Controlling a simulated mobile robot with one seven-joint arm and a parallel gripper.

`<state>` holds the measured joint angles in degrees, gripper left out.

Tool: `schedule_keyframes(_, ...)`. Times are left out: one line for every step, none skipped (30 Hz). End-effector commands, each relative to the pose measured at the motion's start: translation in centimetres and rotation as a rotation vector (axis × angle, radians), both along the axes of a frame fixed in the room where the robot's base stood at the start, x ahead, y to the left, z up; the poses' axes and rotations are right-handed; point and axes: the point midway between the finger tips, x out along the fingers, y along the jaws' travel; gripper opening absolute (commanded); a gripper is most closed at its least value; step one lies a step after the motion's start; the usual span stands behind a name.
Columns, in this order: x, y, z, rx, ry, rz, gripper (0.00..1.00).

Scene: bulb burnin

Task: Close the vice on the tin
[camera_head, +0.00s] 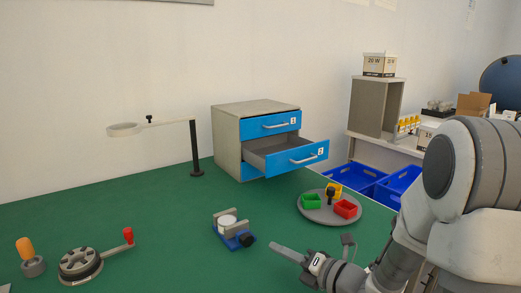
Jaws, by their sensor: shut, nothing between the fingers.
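The vice (234,237) stands on the green bench near the middle, with a blue base, grey jaws and a dark knob (247,240) at its right front. A white round tin (227,221) sits between the vice's jaws; I cannot tell whether both jaws touch it. My gripper (275,248) is shut and empty, to the right of and a little in front of the vice, apart from it. Its fingers point left toward the knob side.
A drawer cabinet (226,154) with drawer 2 pulled out stands behind. A round tray (313,212) with green, yellow and red bins is at right. A ring stand (196,150), a crank wheel (80,266) and an orange-topped peg (25,249) are at left.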

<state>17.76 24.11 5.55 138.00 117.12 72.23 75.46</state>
Motion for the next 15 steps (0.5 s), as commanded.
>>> schedule_keyframes(0.0,0.0,0.0,0.001,0.003,-0.001,0.00)
schedule_keyframes(0.1,0.1,0.0,0.003,0.004,-0.001,0.00)
schedule_keyframes(0.2,0.2,-0.1,0.003,0.005,-0.002,0.00)
schedule_keyframes(0.4,0.3,-0.1,0.003,0.005,-0.002,0.00)
schedule_keyframes(0.6,0.4,-0.1,0.003,0.004,-0.001,0.00)
schedule_keyframes(0.9,0.6,-0.1,0.003,0.003,0.000,0.00)
schedule_keyframes(1.1,0.8,-0.1,0.003,0.003,0.000,0.00)
schedule_keyframes(1.4,1.0,-0.1,0.002,0.003,0.000,0.00)
schedule_keyframes(1.8,1.3,-0.1,0.003,0.003,0.001,0.00)
schedule_keyframes(2.2,1.6,-0.2,0.003,0.003,0.001,0.00)
schedule_keyframes(2.5,1.8,-0.2,0.004,0.003,0.001,0.00)
schedule_keyframes(3.0,2.1,-0.2,0.003,0.003,0.001,0.00)
schedule_keyframes(3.3,2.3,-0.2,0.002,0.003,0.000,0.00)
schedule_keyframes(3.6,2.5,-0.1,0.003,0.004,0.001,0.00)
schedule_keyframes(4.0,2.7,0.1,0.004,0.005,0.000,0.00)
